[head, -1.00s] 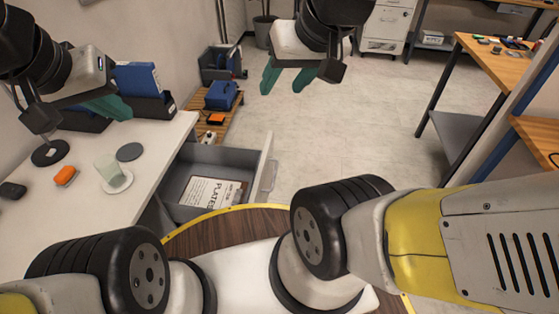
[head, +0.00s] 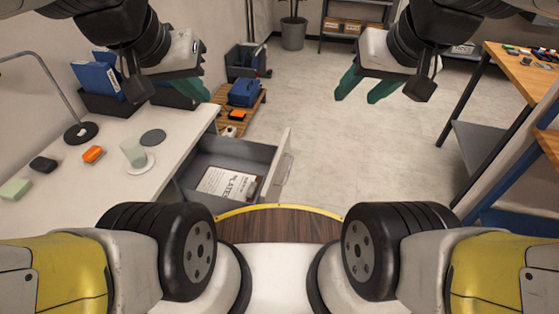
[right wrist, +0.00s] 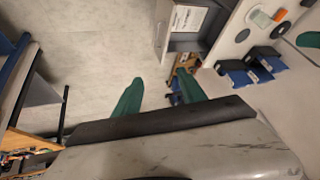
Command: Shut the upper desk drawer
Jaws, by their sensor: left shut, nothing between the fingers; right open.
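The upper desk drawer (head: 207,201) is grey and stands pulled out from the white desk (head: 118,185). A paper with large print (head: 229,184) lies inside it. Its front panel (head: 284,172) with a handle faces right. The drawer also shows upside down at the top of the right wrist view (right wrist: 181,45). My left gripper (head: 204,97) is shut and empty, above the desk's far end. My right gripper (head: 361,98) is open and empty, over the open floor right of the drawer. Neither gripper touches the drawer.
On the desk are a glass on a white coaster (head: 134,153), an orange item (head: 93,154), a lamp base (head: 81,132) and blue binders (head: 99,77). A wooden pallet (head: 233,124) with a blue box stands behind. A workbench (head: 519,73) stands at right. Floor between is clear.

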